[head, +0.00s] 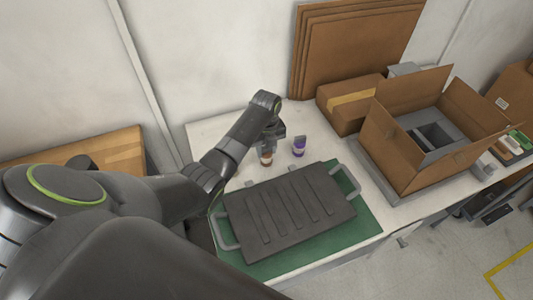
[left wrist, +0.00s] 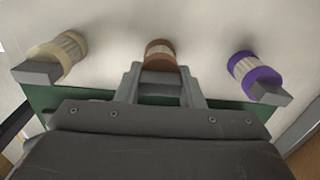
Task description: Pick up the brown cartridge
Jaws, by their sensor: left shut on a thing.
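The brown cartridge (left wrist: 160,53) is between the fingertips of my left gripper (left wrist: 160,75) in the left wrist view. In the head view the brown cartridge (head: 266,158) shows just below my left gripper (head: 267,148), at the table behind the dark tray. My left gripper is shut on it. I cannot tell whether the cartridge touches the table. A purple cartridge (head: 299,147) stands to its right, and also shows in the left wrist view (left wrist: 250,72). A cream cartridge (left wrist: 62,52) is to the left in the left wrist view. My right gripper is not in view.
A dark ribbed tray (head: 290,212) with grey handles lies on a green mat (head: 362,228) in front of the cartridges. An open cardboard box (head: 402,150) with a grey insert stands at the right. A closed box (head: 349,104) and flat cardboard sheets (head: 350,45) are behind.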

